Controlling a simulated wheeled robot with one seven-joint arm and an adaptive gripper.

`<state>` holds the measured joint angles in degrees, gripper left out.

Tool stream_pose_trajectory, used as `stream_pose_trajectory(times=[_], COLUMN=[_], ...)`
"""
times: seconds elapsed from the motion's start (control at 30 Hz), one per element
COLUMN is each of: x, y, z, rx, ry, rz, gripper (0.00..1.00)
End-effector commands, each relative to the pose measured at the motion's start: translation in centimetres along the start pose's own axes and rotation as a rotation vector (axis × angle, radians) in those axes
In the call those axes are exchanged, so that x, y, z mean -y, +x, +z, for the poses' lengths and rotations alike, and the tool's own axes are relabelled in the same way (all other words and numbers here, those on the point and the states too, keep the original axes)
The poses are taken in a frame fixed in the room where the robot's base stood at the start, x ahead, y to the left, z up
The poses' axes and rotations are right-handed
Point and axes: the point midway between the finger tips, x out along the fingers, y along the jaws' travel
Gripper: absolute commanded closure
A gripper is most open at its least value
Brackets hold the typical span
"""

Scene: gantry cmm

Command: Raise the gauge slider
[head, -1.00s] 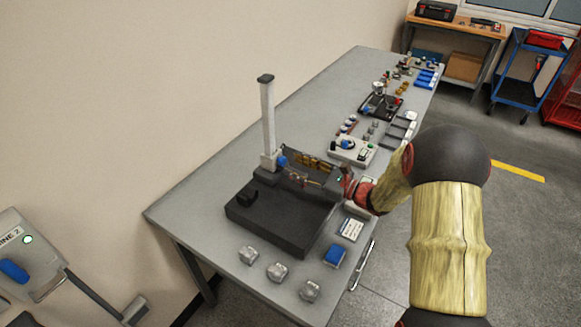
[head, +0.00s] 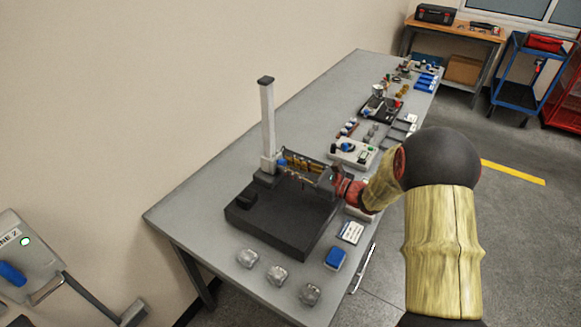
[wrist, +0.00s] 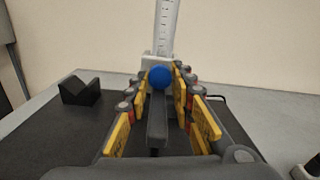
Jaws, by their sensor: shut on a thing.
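The height gauge stands on a black plate (head: 285,225), with an upright pale scale column (head: 267,115). Its slider (head: 267,163) sits low on the column, near the foot, and carries a blue knob (head: 281,162). My gripper (head: 287,166) reaches in from the right at the slider's height. In the wrist view the blue knob (wrist: 160,77) lies between the yellow-padded fingertips (wrist: 161,82), and the slider (wrist: 158,62) shows just behind it. The fingers are shut on the knob. They hide part of the slider's lower portion.
A black V-block (head: 246,197) stands on the plate at the left. A white device (head: 352,153) stands behind my gripper. The space above the slider is clear.

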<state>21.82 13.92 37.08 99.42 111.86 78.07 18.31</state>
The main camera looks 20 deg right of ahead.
Motion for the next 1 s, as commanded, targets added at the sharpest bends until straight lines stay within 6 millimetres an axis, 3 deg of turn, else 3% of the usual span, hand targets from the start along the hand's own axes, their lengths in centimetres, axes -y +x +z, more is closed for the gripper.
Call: stream_pose_trajectory(times=[0.3, 0.77, 1.0], x=[0.0, 0.1, 0.5], y=[0.0, 0.0, 0.0], z=[0.0, 0.1, 2.8], rx=[0.0, 0.0, 0.002], ry=[0.0, 0.0, -0.004], rz=[-0.001, -0.001, -0.001], gripper=[1.0, 1.0, 1.0])
